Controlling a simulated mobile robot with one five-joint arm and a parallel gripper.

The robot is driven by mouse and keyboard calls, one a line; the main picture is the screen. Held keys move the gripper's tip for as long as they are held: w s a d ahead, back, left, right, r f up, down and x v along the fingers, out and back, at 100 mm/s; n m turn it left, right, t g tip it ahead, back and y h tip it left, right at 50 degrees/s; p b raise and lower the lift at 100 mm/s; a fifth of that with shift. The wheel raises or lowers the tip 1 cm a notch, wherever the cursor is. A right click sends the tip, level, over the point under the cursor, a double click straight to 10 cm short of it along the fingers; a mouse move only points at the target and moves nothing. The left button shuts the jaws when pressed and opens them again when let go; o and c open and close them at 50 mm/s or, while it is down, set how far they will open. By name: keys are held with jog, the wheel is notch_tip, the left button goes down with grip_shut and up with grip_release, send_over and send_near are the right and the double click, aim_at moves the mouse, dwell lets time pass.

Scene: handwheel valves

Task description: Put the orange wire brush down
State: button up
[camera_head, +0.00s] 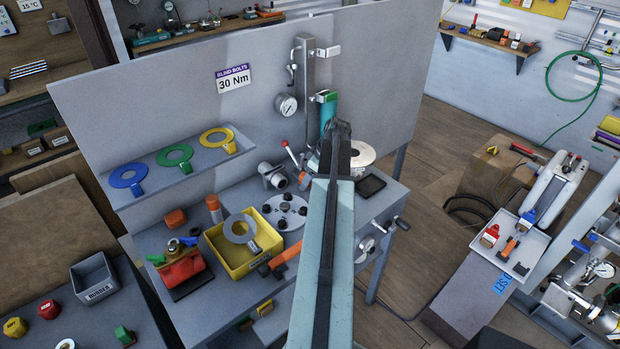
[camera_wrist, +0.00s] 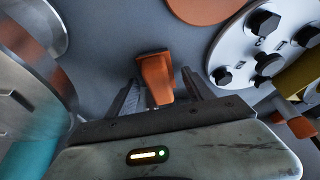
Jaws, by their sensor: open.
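The orange wire brush (camera_wrist: 155,76) shows in the wrist view between the two dark fingers of my gripper (camera_wrist: 160,84). Its orange end points away from the palm, with what look like pale bristles close to the left finger. The fingers stand apart, with a clear gap on the brush's right side. Grey bench surface lies behind the brush; I cannot tell whether the brush rests fully on it. The grey workbench (camera_head: 215,318) stands below my arm.
A flange with black bolts (camera_wrist: 262,48) is close right of my gripper, and an orange disc (camera_wrist: 205,8) is beyond. A metal round part (camera_wrist: 35,30) is close left. A yellow bin (camera_head: 232,262) and a pressure gauge (camera_head: 286,105) stand around the bench.

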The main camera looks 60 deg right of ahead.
jog(key=p+v, duration=0.3)
jog(key=v, duration=0.1)
jog(key=p+v, duration=0.2)
jog(key=shift+d+r+p, duration=0.3)
jog(key=shift+r, duration=0.1)
jog(key=shift+s+r+p, duration=0.35)
jog(key=shift+r+p, duration=0.05)
jog(key=shift+f, duration=0.1)
